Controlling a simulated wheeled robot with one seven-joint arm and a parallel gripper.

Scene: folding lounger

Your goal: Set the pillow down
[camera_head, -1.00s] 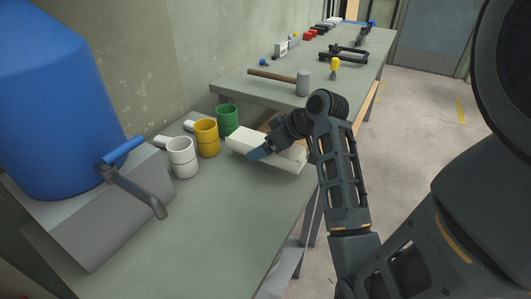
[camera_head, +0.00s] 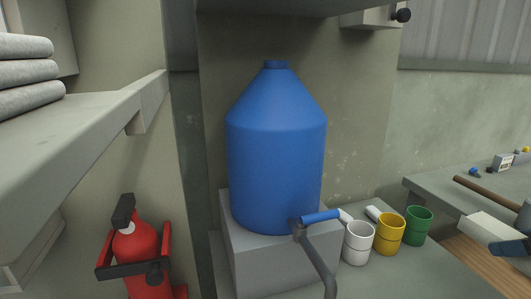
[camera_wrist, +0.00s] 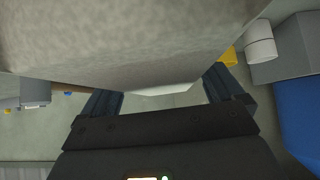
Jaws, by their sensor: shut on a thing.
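The pillow is a pale, off-white slab-like cushion (camera_head: 488,229) at the right edge of the head view, partly cut off. It fills the top of the wrist view (camera_wrist: 130,40), close to the camera. My gripper (camera_wrist: 163,88) is shut on the pillow, with a dark finger on each side. In the head view, only a bluish part of my gripper (camera_head: 511,248) shows at the right edge, against the pillow. I cannot tell whether the pillow touches the worktop (camera_head: 385,277) beneath it.
White (camera_head: 357,243), yellow (camera_head: 389,234) and green (camera_head: 418,226) mugs stand left of the pillow. A blue tank (camera_head: 277,160) with a tap rests on a grey block. A shelf (camera_head: 75,125) with folded grey cloths and a red extinguisher (camera_head: 137,260) are at left.

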